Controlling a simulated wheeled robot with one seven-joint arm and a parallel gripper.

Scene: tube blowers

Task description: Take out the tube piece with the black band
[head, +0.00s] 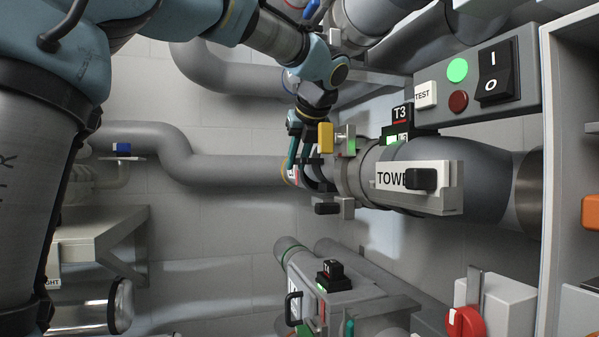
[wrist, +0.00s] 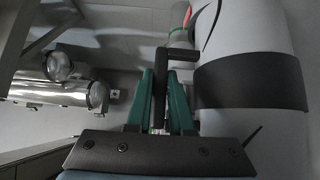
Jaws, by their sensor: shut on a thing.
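The tube piece with the black band (wrist: 250,82) fills the right of the wrist view as a pale tube with a wide black ring. In the head view it lies in the pipe line by the T3 joint, mostly hidden behind my gripper (head: 299,158). My gripper also shows in the wrist view (wrist: 162,100), its green fingers shut on a thin black handle beside the tube piece. The handle (wrist: 161,75) has a short arm reaching right toward the tube; whether they join is not clear.
A yellow block (head: 325,138) and a black knob (head: 327,208) sit close to my gripper. To the right are a TOWER slide with a black grip (head: 420,180), the T3 box (head: 402,115) and a switch panel (head: 478,80). A grey bench (head: 90,230) stands left.

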